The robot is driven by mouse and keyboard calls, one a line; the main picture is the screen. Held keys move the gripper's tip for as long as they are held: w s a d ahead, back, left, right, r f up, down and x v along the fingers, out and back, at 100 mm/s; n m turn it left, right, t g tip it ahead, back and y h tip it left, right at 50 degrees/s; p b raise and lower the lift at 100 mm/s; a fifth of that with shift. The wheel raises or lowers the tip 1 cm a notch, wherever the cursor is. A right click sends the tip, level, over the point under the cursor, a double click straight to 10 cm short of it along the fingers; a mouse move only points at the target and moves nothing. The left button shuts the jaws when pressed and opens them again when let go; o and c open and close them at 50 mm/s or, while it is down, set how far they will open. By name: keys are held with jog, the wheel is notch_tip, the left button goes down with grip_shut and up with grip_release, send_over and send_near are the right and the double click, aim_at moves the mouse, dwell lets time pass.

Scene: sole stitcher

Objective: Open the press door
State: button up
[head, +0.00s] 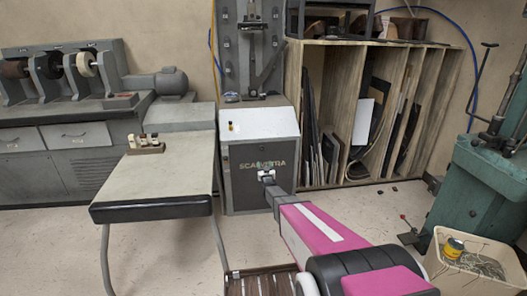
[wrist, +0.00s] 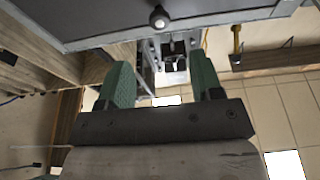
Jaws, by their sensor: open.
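The grey machine cabinet (head: 243,165) with a pale sloped top and lettering on its front stands in the middle of the head view. I cannot tell for certain which panel is the press door. My gripper (head: 267,176) is in front of the cabinet's front face and covers part of it. In the wrist view my gripper (wrist: 163,85) shows two green fingers spread apart, with nothing between them. A grey panel (wrist: 215,18) with a round dark knob (wrist: 159,18) lies beyond the fingertips, the knob apart from them.
A table (head: 165,178) with small items on it stands left of the cabinet. A wooden rack (head: 345,100) with upright sheets is behind right. A green machine (head: 480,185) and a pale bin (head: 470,275) are at the right. Some floor (head: 375,215) is clear.

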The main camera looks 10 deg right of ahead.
aim_at(262, 149)
jog(key=shift+t, duration=0.6)
jog(key=x, duration=1.1)
jog(key=shift+w+d, duration=0.1)
jog(key=shift+w, duration=0.35)
grip_shut()
jog(key=shift+s+d, duration=0.1)
